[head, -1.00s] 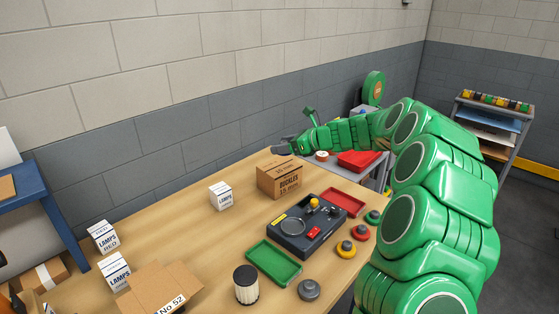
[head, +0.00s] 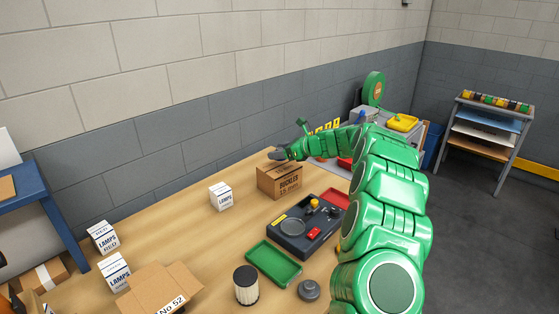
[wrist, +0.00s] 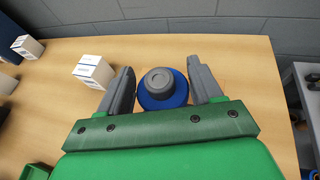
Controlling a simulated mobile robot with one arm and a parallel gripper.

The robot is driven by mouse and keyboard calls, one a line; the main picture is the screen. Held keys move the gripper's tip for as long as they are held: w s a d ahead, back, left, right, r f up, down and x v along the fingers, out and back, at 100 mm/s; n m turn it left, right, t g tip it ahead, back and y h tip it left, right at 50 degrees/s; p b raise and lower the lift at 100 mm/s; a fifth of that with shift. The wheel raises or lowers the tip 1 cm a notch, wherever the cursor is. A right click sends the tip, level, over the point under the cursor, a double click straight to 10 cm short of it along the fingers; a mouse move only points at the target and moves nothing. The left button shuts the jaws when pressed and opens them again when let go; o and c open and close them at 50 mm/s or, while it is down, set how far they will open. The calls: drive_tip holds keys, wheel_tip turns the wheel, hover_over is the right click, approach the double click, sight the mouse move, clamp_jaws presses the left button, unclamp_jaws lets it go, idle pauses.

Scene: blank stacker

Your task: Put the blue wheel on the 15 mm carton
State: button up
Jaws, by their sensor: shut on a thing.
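The blue wheel (wrist: 160,90), with a grey hub, sits between the two grey fingers of my gripper (wrist: 160,66) in the wrist view. My gripper is shut on it. In the head view my gripper (head: 277,154) is above and behind the brown carton marked 15 mm (head: 279,183), near its back edge. I cannot make out the wheel in the head view. The carton stands upright on the table and its top is partly covered by my gripper.
White lamp boxes stand on the table (head: 180,235), one (head: 221,196) left of the carton. A dark device (head: 305,232), a green tray (head: 273,264), a red tray (head: 335,198) and a filter (head: 246,286) are in front. The table behind the carton is clear.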

sight(279, 166)
drive_tip(key=shift+w+f, duration=0.45)
wheel_tip(279, 166, down, 3)
drive_tip(key=shift+a+f, duration=0.15)
drive_tip(key=o, duration=1.1)
